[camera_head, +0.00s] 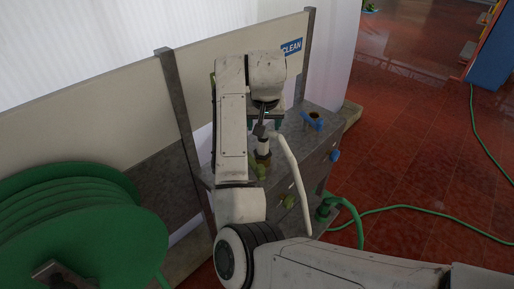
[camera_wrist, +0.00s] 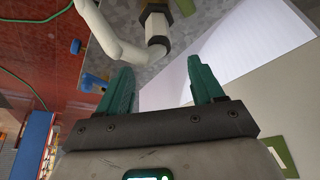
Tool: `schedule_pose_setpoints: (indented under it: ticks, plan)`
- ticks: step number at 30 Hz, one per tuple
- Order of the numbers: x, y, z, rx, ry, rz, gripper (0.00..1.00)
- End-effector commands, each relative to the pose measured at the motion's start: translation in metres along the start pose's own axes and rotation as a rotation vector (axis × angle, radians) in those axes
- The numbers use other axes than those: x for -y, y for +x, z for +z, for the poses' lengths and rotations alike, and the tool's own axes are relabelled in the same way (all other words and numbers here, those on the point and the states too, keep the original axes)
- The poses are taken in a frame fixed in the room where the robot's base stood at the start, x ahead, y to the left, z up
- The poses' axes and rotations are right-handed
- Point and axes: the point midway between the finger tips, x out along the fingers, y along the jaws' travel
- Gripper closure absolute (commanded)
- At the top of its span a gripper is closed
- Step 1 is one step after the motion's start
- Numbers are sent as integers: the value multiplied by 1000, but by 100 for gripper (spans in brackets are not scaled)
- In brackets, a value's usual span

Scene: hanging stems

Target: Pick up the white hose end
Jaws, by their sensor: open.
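The white hose (camera_head: 295,180) hangs in a curve over the front of a grey metal bench in the head view. Its upper end meets a pale upright fitting (camera_head: 263,146) with a dark collar. In the wrist view the white hose (camera_wrist: 112,38) curves from the top edge toward the fitting (camera_wrist: 155,22), beyond the fingertips. My gripper (camera_wrist: 162,76) is open with teal fingers, and nothing is held between them. In the head view my arm covers most of the gripper, with a little teal showing beside the fitting.
The grey metal bench (camera_head: 325,132) carries a blue-handled valve (camera_head: 313,121) at right. A blue knob (camera_head: 335,155) sits on its front. A large green hose reel (camera_head: 75,225) stands at left. A green hose (camera_head: 400,208) lies on the red tile floor. A panel stands behind the bench.

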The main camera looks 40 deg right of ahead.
Motion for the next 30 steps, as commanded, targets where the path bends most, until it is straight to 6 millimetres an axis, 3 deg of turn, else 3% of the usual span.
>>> schedule_pose_setpoints:
  ticks: [6,14,24,30]
  plan:
    - [-1,34,1,3,0,2,33]
    - [0,53,2,1,-1,1,33]
    - [0,96,5,0,-1,1,33]
    - [0,102,5,-1,0,0,33]
